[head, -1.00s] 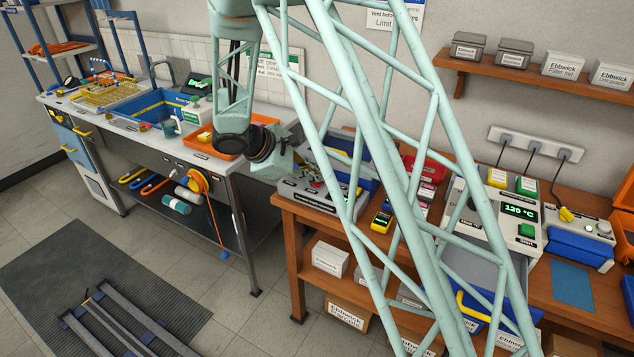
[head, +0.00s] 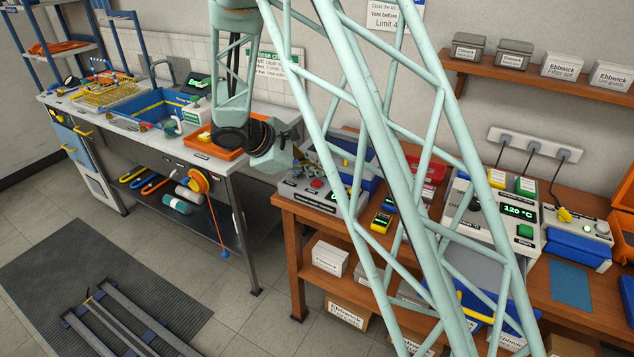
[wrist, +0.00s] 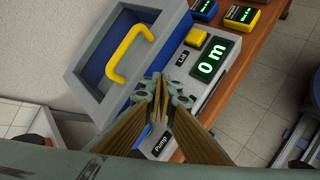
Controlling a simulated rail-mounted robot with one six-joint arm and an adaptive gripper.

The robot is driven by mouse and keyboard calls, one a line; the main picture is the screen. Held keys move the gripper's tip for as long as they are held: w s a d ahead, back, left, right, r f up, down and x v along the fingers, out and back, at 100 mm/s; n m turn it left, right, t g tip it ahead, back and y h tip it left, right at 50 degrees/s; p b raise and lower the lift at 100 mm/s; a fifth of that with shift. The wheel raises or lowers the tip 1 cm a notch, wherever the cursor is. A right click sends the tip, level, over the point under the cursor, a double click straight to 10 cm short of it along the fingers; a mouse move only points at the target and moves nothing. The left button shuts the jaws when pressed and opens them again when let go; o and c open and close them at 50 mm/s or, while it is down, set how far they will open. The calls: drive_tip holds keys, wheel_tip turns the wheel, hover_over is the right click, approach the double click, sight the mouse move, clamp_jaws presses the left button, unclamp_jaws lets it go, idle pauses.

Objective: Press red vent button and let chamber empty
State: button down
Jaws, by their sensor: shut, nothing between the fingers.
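The grey test unit's front panel (head: 303,197) shows a red button (head: 316,183) in the head view. In the wrist view the same unit has a yellow button (wrist: 195,37) marked "Lid", a lit display (wrist: 211,57) reading "0 m" and a label (wrist: 161,145) reading "Pump". Its blue and grey chamber (wrist: 85,87) carries a yellow handle (wrist: 131,52). My gripper (wrist: 161,84) is shut and empty, above the panel. It also shows in the head view (head: 306,160), above and slightly left of the red button, apparently apart from it. My gripper hides part of the panel in the wrist view; no red button shows there.
An oven-like box (head: 519,210) reading "120 °C" stands farther right. An orange tray (head: 226,152) lies on the sink counter at left. Floor before the benches is partly clear.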

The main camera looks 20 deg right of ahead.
sight(317, 184)
drive_tip(key=shift+r+p, duration=0.95)
drive_tip(key=shift+r, duration=1.15)
drive_tip(key=shift+s+r, duration=0.1)
idle(0.4)
drive_tip(key=shift+s+d+r, duration=0.1)
drive_tip(key=shift+r, duration=0.1)
drive_tip(key=s+d+r+m+g+y, duration=0.1)
drive_tip(key=s+d+r+m+y, duration=0.2)
drive_tip(key=s+r, duration=0.75)
drive_tip(key=s+d+r+m+g, duration=0.1)
drive_tip(key=s+d+r+m, duration=0.25)
drive_tip(key=s+r, duration=0.7)
drive_tip(key=s+a+r+m+t+y, duration=0.1)
drive_tip(key=s+a+m+y, duration=0.1)
drive_tip(key=s, duration=1.3)
drive_tip(key=s+a+r+m+t+y, duration=0.1)
drive_tip(key=s+a+m+y, duration=0.2)
drive_tip(key=s, duration=1.2)
drive_tip(key=shift+a+r+m+t+y, duration=0.35)
drive_tip(key=shift+a+m, duration=0.35)
drive_tip(key=shift+m, duration=0.25)
drive_tip(key=shift+w, duration=0.1)
